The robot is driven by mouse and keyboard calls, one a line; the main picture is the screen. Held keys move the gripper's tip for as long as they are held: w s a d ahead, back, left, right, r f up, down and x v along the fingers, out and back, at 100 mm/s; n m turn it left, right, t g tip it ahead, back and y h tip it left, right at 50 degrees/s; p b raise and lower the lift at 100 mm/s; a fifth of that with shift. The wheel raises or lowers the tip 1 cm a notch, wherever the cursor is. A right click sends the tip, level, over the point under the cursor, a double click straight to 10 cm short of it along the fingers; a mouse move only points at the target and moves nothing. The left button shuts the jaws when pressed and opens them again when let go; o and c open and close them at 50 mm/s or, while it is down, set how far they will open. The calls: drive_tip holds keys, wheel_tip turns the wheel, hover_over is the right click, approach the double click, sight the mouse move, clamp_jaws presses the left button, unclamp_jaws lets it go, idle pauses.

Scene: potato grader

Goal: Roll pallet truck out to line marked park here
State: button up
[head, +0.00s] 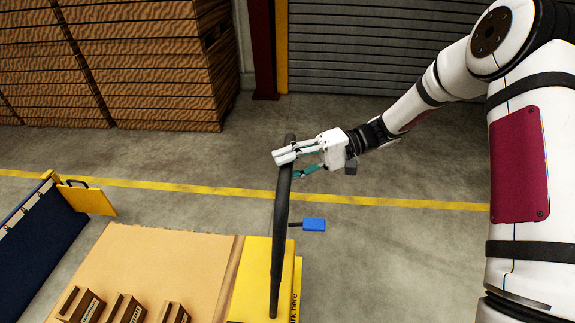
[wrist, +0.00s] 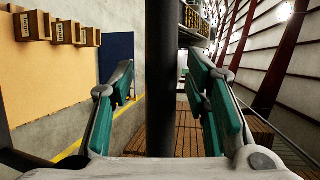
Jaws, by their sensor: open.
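The pallet truck (head: 262,262) is yellow, at the bottom middle of the head view, with a tan load board (head: 165,255) at its left. Its long black handle (head: 281,230) rises from it; a blue piece on a short stalk (head: 314,225) shows beside it. My gripper (head: 285,164) is open near the handle's upper end. In the wrist view the handle (wrist: 161,120) stands between the two green-padded fingers (wrist: 158,72), with gaps on both sides. A yellow strip (head: 296,298) beside the truck bears partly hidden lettering ending "rk here".
A yellow floor line (head: 400,201) crosses the floor beyond the truck. Stacked brown slatted crates (head: 150,65) stand at the back left, and a grey shutter (head: 380,50) at the back. A dark blue panel (head: 40,250) is at left. Concrete floor right of the truck is clear.

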drive_tip(key=shift+s+a, duration=0.1)
drive_tip(key=shift+a, duration=0.1)
clamp_jaws()
drive_tip(key=shift+d+f, duration=0.1)
drive_tip(key=shift+d, duration=0.7)
unclamp_jaws()
drive_tip(key=shift+a, duration=0.1)
drive_tip(key=v, duration=1.2)
